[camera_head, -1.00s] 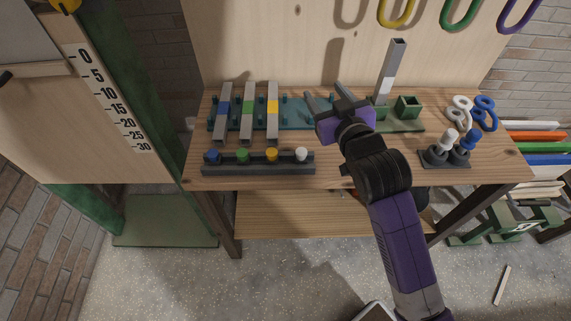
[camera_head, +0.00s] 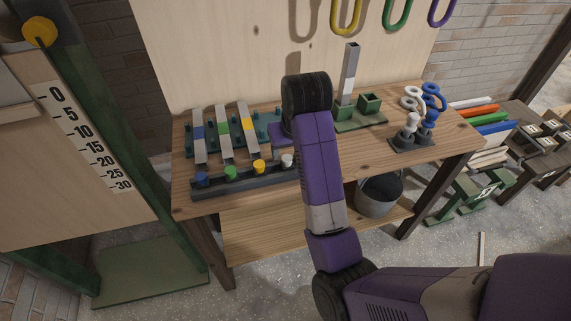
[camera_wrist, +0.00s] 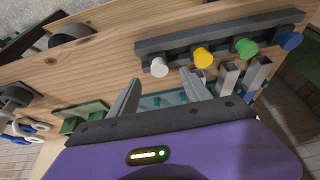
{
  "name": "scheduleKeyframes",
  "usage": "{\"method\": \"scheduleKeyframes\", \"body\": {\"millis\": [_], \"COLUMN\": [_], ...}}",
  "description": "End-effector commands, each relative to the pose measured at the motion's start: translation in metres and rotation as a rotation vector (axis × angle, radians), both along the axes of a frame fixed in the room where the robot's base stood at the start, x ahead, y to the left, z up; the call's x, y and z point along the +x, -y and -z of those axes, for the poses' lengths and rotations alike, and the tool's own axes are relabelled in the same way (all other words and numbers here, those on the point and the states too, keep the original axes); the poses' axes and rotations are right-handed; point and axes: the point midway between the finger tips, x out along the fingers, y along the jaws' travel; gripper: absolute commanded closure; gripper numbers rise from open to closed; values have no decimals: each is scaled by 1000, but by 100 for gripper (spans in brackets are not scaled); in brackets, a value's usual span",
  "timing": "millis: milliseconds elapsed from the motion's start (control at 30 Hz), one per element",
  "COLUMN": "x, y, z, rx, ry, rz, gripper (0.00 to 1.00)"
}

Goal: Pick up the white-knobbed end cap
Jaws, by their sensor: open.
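The white-knobbed end cap (camera_head: 287,160) sits at the right end of a dark rail (camera_head: 246,180) near the bench's front edge. Its white knob also shows in the wrist view (camera_wrist: 159,67), with the rail (camera_wrist: 225,34) behind it. My gripper (camera_wrist: 160,76) is open and empty. In the wrist view the white knob appears between its two fingertips, just beyond them; I cannot tell the exact distance.
Yellow (camera_head: 259,166), green (camera_head: 231,172) and blue (camera_head: 201,179) caps share the rail. Grey bars (camera_head: 222,133) with coloured bands lie behind. A green stand (camera_head: 362,119) with an upright tube and a dark holder (camera_head: 413,143) with white and blue pieces stand to the right.

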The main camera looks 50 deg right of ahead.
Motion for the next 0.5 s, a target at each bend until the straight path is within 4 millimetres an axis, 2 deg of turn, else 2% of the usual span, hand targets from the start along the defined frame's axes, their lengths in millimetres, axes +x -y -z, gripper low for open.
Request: {"method": "scheduleKeyframes", "body": {"millis": [500], "x": [15], "y": [10], "z": [58], "rx": [0], "ry": [0], "rz": [0], "gripper": [44]}}
